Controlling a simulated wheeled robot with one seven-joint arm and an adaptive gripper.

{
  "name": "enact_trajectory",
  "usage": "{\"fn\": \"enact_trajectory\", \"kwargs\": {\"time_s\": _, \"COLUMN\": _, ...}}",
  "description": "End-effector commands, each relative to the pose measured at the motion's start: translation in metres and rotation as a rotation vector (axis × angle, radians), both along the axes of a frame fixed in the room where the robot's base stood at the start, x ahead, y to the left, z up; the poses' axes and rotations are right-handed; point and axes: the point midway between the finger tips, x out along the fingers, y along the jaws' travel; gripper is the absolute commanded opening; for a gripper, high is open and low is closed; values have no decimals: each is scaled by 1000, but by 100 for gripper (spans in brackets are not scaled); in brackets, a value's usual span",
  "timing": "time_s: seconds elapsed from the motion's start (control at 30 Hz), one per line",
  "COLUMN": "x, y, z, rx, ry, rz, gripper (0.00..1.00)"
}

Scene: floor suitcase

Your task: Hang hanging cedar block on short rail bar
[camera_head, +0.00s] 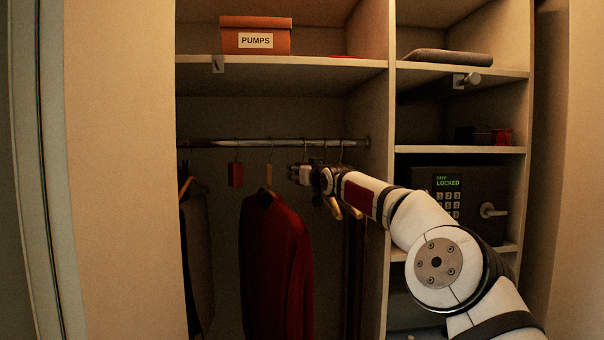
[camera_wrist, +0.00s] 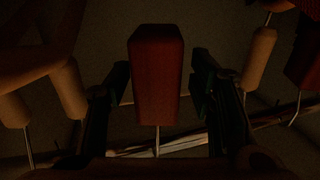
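A red block (camera_wrist: 155,75) is between the two fingers of my gripper (camera_wrist: 160,85) in the wrist view, with a thin wire hook running from it to the metal rail. A narrow dark gap shows at the right finger, so the gripper looks open around the block. In the head view my gripper (camera_head: 302,174) is just below the rail (camera_head: 260,142) and hides this block. Another red block (camera_head: 236,174) hangs from the rail, left of my gripper. A short metal rod (camera_head: 467,79) sticks out from the right shelf edge. Whether the hook still rests on the rail is unclear.
A red garment (camera_head: 275,262) hangs left of my gripper, a dark garment (camera_head: 195,255) farther left, and wooden hangers (camera_head: 349,210) close to its right. A divider (camera_head: 378,120) separates the right shelves, which hold a locked safe (camera_head: 462,195). A PUMPS box (camera_head: 256,37) stands above.

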Motion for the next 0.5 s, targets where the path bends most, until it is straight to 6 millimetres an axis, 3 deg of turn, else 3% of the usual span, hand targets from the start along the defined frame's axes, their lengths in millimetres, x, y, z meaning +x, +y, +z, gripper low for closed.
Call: {"fn": "enact_trajectory", "kwargs": {"time_s": 0.5, "x": -9, "y": -1, "z": 2, "rx": -4, "ry": -3, "rz": 4, "gripper": 51}}
